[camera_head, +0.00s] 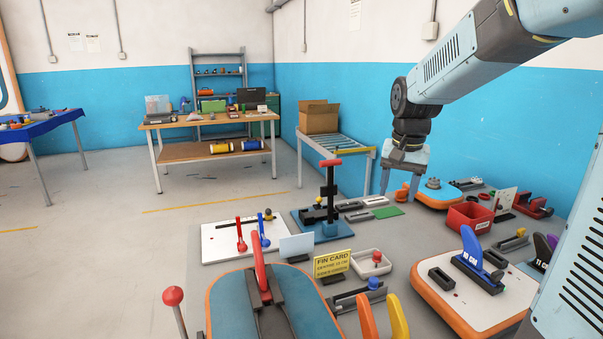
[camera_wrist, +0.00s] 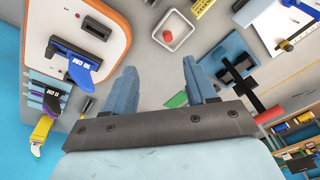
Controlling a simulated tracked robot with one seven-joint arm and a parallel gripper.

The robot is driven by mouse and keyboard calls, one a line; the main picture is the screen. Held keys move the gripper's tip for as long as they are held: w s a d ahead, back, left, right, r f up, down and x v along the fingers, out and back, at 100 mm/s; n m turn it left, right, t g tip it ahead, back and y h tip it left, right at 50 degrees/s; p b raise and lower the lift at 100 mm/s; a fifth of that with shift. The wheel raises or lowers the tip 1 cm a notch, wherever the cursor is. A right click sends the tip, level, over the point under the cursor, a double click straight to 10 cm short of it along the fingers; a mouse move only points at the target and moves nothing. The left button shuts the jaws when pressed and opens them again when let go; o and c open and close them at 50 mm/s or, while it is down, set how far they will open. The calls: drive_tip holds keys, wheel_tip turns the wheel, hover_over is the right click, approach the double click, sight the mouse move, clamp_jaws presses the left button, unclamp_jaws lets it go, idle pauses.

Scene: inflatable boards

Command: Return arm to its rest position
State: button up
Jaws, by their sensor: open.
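A green flat piece (camera_head: 388,212) lies below the gripper; in the wrist view the green piece (camera_wrist: 177,100) shows between the fingers.
A blue stand with a red-handled press (camera_head: 331,190) is left of my gripper. A red bin (camera_head: 469,217) and an orange-rimmed blue board (camera_head: 437,196) are to its right. A white board with a blue fin (camera_head: 471,249) lies nearer. A roller conveyor (camera_head: 338,149) bears a cardboard box (camera_head: 319,118) behind.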

drive_tip(key=s+r+n+t, duration=0.2)
drive_tip(key=s+n+t, duration=0.2)
drive_tip(key=s, duration=1.6)
drive_tip(key=shift+s+r+n, duration=0.2)
drive_tip(key=shift+r+n, duration=0.1)
drive_tip(key=shift+r, duration=0.05)
